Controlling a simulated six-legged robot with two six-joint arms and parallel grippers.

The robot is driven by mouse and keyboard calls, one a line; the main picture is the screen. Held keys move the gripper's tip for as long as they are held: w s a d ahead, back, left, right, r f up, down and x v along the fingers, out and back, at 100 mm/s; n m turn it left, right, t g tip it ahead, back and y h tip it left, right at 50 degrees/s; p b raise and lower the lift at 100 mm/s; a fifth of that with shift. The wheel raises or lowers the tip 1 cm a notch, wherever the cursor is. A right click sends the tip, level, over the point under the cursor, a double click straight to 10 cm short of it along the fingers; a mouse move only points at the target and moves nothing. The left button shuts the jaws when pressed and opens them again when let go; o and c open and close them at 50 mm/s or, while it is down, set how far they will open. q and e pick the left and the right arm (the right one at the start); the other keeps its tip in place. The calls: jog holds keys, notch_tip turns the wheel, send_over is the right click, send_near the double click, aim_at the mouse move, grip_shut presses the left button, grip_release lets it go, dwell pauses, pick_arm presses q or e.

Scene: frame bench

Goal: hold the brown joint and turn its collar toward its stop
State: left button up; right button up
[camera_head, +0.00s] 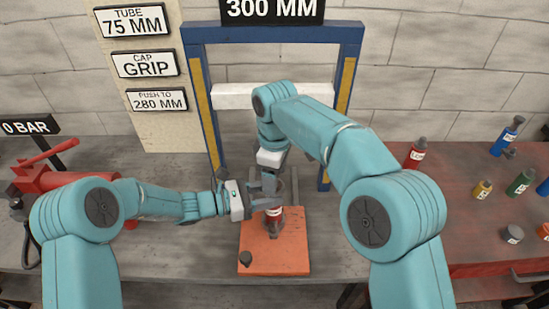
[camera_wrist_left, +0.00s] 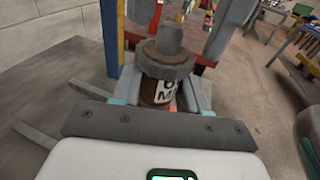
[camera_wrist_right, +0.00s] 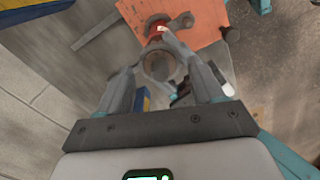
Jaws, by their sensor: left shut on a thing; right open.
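The brown joint (camera_wrist_left: 153,92) stands upright with a white label on its side. A dark grey collar (camera_wrist_left: 165,64) with a grey stem sits on top of it. My left gripper (camera_head: 250,203) comes in from the left and is shut on the joint's body below the collar. My right gripper (camera_head: 268,185) reaches down from above. In the right wrist view its two fingers stand open on either side of a round grey ring, which looks like the collar (camera_wrist_right: 160,66). I cannot tell whether they touch it. The head view hides most of the joint behind my grippers.
An orange plate (camera_head: 285,262) lies beneath the joint, with a dark knob (camera_head: 245,258) on its front left corner. A blue frame (camera_head: 193,80) stands behind. A red tool (camera_head: 60,180) is at left. Bottles (camera_head: 522,182) and small containers stand on the red surface at right.

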notch_tip(320, 180, up, 10)
dwell(0.3)
pick_arm(q)
jog(key=o, duration=0.9)
